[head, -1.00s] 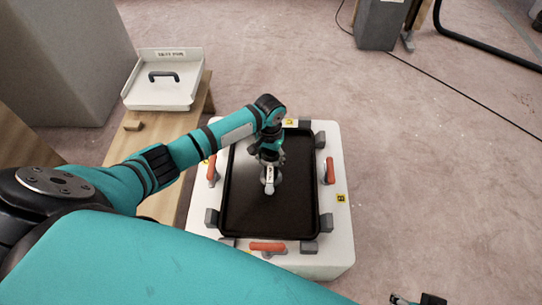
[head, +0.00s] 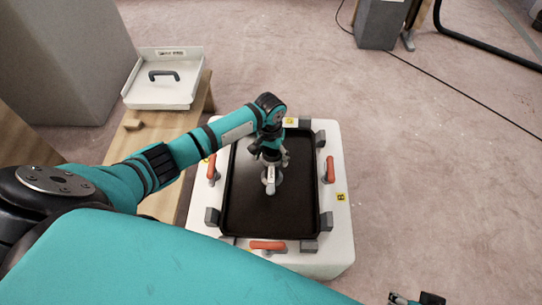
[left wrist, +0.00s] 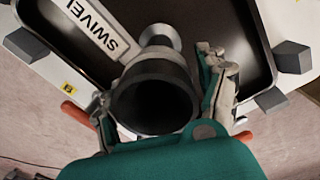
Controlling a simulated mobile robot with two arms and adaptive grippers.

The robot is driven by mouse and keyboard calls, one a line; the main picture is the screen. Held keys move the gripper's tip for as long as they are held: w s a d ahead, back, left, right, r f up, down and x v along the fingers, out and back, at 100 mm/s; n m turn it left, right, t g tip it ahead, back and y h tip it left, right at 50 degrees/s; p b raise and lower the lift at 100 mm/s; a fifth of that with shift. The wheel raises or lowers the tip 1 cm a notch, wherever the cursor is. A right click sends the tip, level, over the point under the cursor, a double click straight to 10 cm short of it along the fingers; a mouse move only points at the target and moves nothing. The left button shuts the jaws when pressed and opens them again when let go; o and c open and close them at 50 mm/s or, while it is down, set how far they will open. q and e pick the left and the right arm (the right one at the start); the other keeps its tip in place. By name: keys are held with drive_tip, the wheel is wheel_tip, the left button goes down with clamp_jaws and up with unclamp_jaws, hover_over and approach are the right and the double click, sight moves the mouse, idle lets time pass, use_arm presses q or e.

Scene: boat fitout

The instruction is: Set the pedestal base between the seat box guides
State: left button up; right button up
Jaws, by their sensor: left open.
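A black tray-like base (head: 250,205) with a raised rim lies flat on the white seat box (head: 338,235), between grey guide blocks (head: 326,221). A grey post (head: 270,182) with a white label stands near its middle. In the left wrist view the post shows as a dark open-topped tube (left wrist: 152,103), with a label reading "SWIVEL" (left wrist: 97,30) beside it. My left gripper (head: 269,156) is open above the base, with its fingers on either side of the tube; contact is not clear. My right gripper (head: 418,299) is only partly in view at the bottom edge.
Orange handles (head: 329,170) stand around the box rim.

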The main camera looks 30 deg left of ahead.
use_arm(q)
drive_tip(key=shift+s+f, duration=0.2)
drive_tip(key=shift+f, duration=0.05)
wheel_tip(320, 180, up, 12)
drive_tip(key=shift+a+r, duration=0.15)
drive_tip(key=shift+r, duration=0.05)
idle(0.6)
